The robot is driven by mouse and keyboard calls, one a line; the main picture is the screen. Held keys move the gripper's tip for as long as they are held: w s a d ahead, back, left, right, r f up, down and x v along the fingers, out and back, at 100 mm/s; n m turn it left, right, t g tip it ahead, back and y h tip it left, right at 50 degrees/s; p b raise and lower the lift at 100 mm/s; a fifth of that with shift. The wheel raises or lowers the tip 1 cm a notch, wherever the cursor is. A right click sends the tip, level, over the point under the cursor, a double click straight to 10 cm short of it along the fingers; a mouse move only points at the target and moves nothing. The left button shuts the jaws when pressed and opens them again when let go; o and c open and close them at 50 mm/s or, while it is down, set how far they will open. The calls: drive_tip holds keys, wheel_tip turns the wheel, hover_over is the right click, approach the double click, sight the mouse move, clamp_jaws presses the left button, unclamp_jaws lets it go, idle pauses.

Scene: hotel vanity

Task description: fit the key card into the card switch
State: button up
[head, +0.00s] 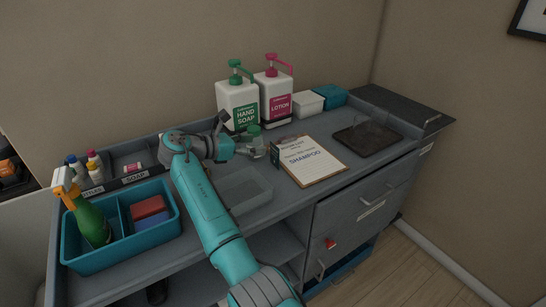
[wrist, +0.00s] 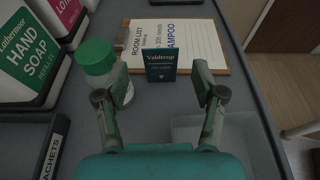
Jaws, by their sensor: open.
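A dark teal card lettered "Valdtrop" (wrist: 160,66), which looks like the key card, stands upright in the wrist view in front of the clipboard. What supports its lower edge is unclear. In the head view a small dark upright shape (head: 275,155) at the clipboard's left edge appears to be the same card. My gripper (wrist: 160,84) is open and empty, its fingers spread left and right of the card and nearer the camera. In the head view my gripper (head: 262,148) is just left of the card. I cannot clearly identify the card switch.
A green-capped bottle (wrist: 97,65) stands close by my left finger. Soap (head: 238,103) and lotion (head: 272,98) pumps stand behind. A clipboard (head: 312,160) lies right, with a dark tray (head: 367,139) beyond. A clear bin (head: 245,190) and teal caddy (head: 120,240) are nearer.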

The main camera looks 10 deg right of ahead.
sight(274, 145)
drive_tip(key=shift+f+x, duration=0.2)
drive_tip(key=shift+x, duration=1.9)
drive_tip(key=shift+f+x, duration=0.2)
drive_tip(key=shift+x, duration=1.85)
drive_tip(key=shift+a, duration=0.1)
drive_tip(key=c, duration=0.6)
